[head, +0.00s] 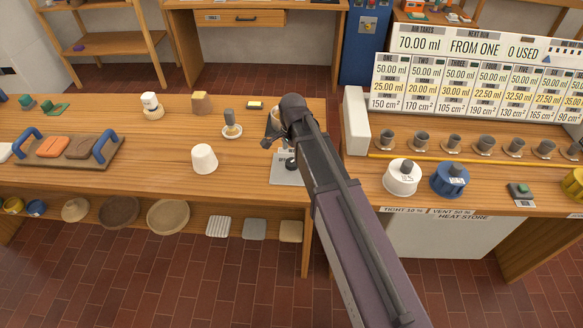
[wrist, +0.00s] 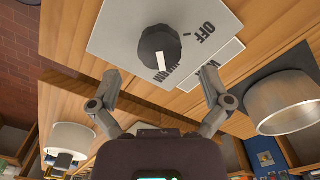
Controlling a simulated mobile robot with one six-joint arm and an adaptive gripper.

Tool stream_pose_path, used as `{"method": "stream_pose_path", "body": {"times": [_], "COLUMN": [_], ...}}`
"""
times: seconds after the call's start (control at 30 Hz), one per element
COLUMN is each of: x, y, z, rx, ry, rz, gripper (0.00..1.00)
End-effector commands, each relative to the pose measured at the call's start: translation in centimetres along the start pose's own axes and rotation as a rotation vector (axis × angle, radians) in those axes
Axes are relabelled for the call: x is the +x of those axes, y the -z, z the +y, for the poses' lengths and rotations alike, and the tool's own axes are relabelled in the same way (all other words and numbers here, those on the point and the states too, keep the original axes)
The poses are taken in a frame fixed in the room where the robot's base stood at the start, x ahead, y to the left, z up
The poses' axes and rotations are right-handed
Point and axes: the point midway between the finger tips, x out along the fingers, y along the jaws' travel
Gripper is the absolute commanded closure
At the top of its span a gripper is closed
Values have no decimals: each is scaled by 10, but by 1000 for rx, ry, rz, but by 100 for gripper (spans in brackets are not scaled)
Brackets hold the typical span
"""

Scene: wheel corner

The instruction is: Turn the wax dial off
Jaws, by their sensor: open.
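The wax dial (wrist: 158,50) is a round black knob on a pale plate (wrist: 110,28) on the wooden bench. Its white pointer line is turned to the WARM label, away from the OFF label (wrist: 207,33). The fingers appear apart from the knob. In the head view my arm hides most of the gripper.
A metal pot (wrist: 285,100) stands close by my right finger in the wrist view. A white cup (head: 204,158) stands left of the dial. A small dish (head: 232,131) with a stamp-like tool is behind it. White and blue round containers (head: 403,178) stand right of my arm.

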Motion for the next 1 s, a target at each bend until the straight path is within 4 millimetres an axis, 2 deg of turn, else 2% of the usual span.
{"method": "stream_pose_path", "body": {"times": [0.1,0.5,1.0], "x": [13,40,44], "y": [0,-1,-1], "z": [0,0,0], "rx": [0,-1,-2], "ry": [0,0,0], "rz": [0,0,0], "gripper": [2,2,2]}}
